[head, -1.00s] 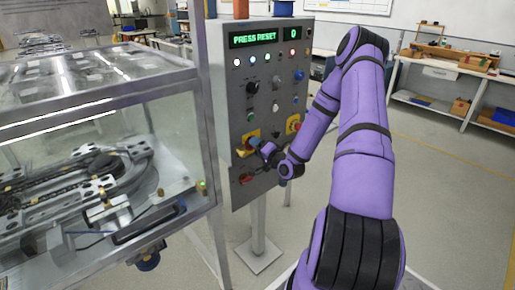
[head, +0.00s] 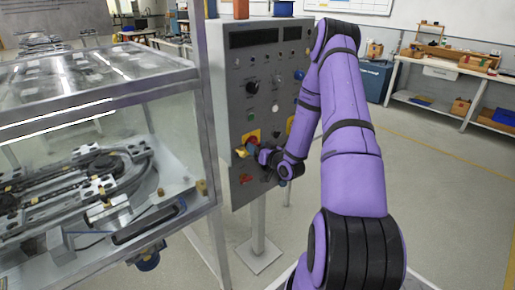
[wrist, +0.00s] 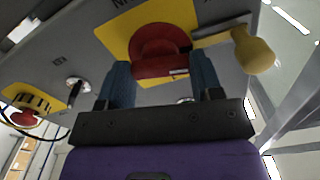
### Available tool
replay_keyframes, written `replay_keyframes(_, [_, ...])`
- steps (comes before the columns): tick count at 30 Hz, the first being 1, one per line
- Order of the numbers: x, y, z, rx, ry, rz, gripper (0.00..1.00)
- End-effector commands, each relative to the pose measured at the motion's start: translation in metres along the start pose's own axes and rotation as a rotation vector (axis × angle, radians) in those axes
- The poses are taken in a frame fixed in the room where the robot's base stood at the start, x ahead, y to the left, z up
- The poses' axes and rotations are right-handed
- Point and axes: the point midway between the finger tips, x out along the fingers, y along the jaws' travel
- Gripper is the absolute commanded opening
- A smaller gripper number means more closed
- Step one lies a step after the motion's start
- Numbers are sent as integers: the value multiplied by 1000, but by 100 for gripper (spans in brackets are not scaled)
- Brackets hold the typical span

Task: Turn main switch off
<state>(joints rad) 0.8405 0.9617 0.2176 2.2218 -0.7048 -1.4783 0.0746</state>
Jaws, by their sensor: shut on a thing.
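The main switch is a red rotary knob (wrist: 158,48) on a yellow plate. In the head view its yellow plate (head: 251,137) shows on the front of the grey control panel (head: 232,95). My gripper (wrist: 161,76) is shut on the red knob, with one blue-grey finger on each side of it. In the head view my gripper (head: 262,153) is at the lower part of the panel and partly hides the knob. The panel's two displays (head: 250,39) are dark, and its indicator lamps look unlit.
A yellow-ended lever (wrist: 252,50) sticks out close beside the knob. A red emergency stop on a yellow plate (wrist: 30,108) is on the other side. A glass-walled ring track enclosure (head: 100,130) stands left of the panel. Floor at right is open before a workbench (head: 450,75).

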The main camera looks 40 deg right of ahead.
Motion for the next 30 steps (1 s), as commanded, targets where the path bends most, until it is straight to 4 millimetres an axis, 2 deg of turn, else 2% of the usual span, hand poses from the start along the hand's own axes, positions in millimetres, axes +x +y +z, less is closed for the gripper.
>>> replay_keyframes(12, [-1, 0, 1, -209, -4, 1, 36])
replay_keyframes(30, [-1, 0, 1, -245, -4, 1, 36])
